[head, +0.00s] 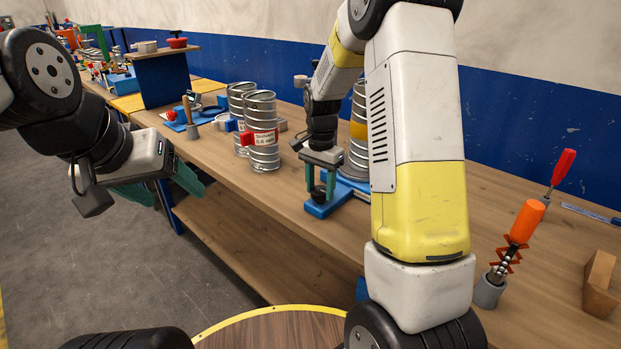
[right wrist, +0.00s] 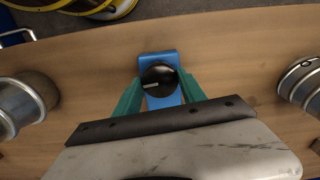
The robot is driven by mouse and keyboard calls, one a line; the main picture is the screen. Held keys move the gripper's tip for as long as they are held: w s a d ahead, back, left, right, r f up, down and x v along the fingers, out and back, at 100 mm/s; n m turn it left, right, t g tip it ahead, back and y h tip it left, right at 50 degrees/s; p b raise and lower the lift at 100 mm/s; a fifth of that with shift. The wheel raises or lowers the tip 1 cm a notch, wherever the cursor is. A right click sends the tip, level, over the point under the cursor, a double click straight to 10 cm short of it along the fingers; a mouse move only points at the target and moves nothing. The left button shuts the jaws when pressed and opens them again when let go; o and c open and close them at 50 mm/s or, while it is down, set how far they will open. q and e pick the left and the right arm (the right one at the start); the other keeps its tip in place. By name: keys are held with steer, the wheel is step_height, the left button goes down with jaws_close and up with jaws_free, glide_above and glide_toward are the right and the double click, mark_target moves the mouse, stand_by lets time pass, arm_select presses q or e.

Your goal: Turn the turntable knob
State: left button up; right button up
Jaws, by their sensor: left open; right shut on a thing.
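The turntable knob is a round black knob (right wrist: 159,79) with a pale pointer line, on a blue base (right wrist: 158,57) on the bench. In the head view the blue base (head: 322,209) shows under my right gripper (head: 320,186), with the knob partly hidden. My right gripper (right wrist: 159,88) points down, its green fingers on both sides of the knob, shut on it. In the right wrist view the pointer line points left. My left gripper (head: 162,193) is open and empty, left of the bench's front edge and away from the knob.
Spiral duct pieces (head: 262,132) stand on the wooden bench (head: 255,191) left of the knob; another duct (head: 357,130) stands behind my right arm. An orange-handled tool (head: 526,222), a red-handled tool (head: 563,167) and a wooden block (head: 600,283) are at right.

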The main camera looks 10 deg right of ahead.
steer(key=n, duration=0.4)
steer(key=shift+n, duration=0.4)
steer(key=n, duration=0.4)
steer(key=shift+n, duration=0.3)
steer(key=n, duration=0.9)
steer(key=o, duration=1.4)
